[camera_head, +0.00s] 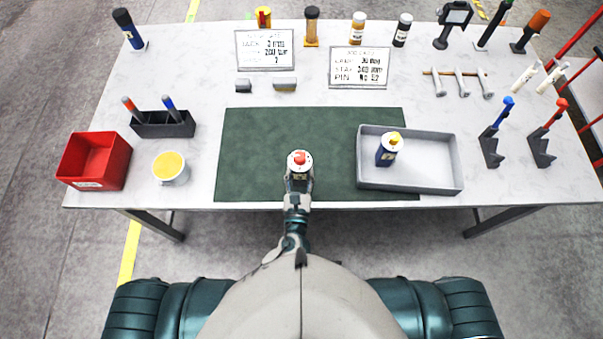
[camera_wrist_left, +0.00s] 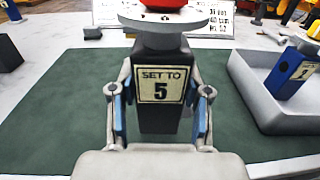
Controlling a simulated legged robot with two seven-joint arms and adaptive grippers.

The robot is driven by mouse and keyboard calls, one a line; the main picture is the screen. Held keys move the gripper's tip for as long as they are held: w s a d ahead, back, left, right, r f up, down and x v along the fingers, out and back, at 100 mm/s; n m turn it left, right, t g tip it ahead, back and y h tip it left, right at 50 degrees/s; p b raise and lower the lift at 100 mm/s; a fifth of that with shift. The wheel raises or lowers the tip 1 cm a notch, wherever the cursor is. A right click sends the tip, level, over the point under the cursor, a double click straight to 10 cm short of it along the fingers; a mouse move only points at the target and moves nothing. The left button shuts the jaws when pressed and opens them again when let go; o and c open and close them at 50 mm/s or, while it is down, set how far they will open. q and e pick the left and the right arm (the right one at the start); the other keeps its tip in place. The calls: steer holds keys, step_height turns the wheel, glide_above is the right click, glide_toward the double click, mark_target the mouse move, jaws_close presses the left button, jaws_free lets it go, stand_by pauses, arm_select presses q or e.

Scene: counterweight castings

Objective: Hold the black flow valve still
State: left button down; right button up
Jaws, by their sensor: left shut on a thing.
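The black flow valve (camera_head: 299,174) stands upright at the front middle of the green mat (camera_head: 255,150). It has a white round dial on top with a red knob (camera_head: 299,158). In the left wrist view the black valve body (camera_wrist_left: 158,118) bears a label reading "SET TO 5". My left gripper (camera_head: 298,181) is shut on the body, with a blue-padded finger on each side in the left wrist view (camera_wrist_left: 160,100). My right gripper is not in view.
A grey tray (camera_head: 425,184) to the right holds a blue valve (camera_head: 385,156) with a yellow knob. A red bin (camera_head: 95,160) and a yellow-filled cup (camera_head: 170,167) stand at the left. Two printed cards (camera_head: 264,50) (camera_head: 359,67) stand behind the mat. The mat around the valve is clear.

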arm_select(q)
steer(key=shift+w+a, duration=0.1)
steer(key=shift+w, duration=0.6)
steer(key=shift+w+f+p, duration=0.2)
steer(key=shift+w+f, duration=0.1)
steer(key=shift+w, duration=1.1)
steer(key=shift+w+f+p, duration=0.2)
steer(key=shift+w+f, duration=0.15)
steer(key=shift+w, duration=1.1)
steer(key=shift+w+f+p, duration=0.2)
steer(key=shift+w+f, duration=0.1)
steer(key=shift+w, duration=1.1)
steer(key=shift+w+f, duration=0.15)
steer(key=shift+w, duration=0.75)
steer(key=shift+w+f, duration=0.15)
steer(key=shift+w, duration=0.5)
steer(key=shift+w+f, duration=0.1)
steer(key=shift+w, duration=0.5)
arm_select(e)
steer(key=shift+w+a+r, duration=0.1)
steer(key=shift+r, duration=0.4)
